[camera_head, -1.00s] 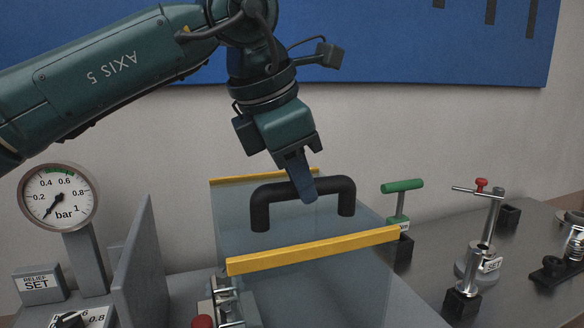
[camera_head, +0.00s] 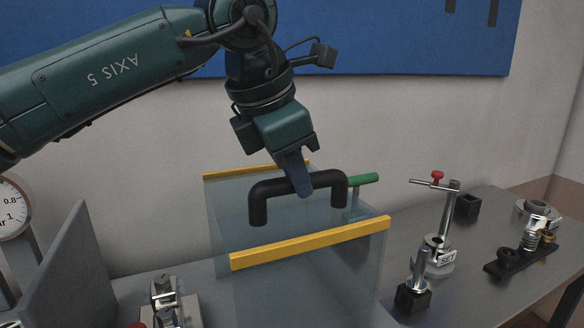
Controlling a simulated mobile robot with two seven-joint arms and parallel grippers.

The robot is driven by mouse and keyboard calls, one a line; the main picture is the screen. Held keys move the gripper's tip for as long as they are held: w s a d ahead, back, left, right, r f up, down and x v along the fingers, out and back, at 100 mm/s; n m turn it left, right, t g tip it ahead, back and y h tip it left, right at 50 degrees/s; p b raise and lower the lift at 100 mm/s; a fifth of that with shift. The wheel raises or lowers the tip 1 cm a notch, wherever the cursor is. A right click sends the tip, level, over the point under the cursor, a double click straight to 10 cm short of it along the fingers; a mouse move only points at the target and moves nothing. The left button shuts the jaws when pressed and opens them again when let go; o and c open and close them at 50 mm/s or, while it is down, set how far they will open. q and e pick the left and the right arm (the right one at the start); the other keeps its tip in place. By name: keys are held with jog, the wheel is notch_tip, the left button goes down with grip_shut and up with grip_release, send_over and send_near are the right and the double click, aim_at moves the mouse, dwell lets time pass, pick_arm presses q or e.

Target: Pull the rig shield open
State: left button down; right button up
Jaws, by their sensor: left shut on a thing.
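The rig shield (camera_head: 310,285) is a clear box-like cover with yellow edge strips, in the middle of the head view. A black arched handle (camera_head: 259,204) stands on its top. My left gripper (camera_head: 302,188) comes down from above and is shut on the handle's crossbar; the near finger covers part of the bar. My right gripper is not in view.
A grey upright plate (camera_head: 70,265) and a pressure gauge (camera_head: 12,210), cut by the picture edge, are at left. A green handle (camera_head: 363,179) shows just behind the shield. Right of it are a metal post with a red knob (camera_head: 437,176) and a black-based fitting (camera_head: 510,262).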

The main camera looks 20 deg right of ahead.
pick_arm(q)
jog(key=c, duration=1.3)
grip_release()
jog(key=shift+o, duration=0.2)
jog(key=v, duration=1.3)
jog(key=shift+p, duration=0.35)
jog(key=shift+r, duration=0.1)
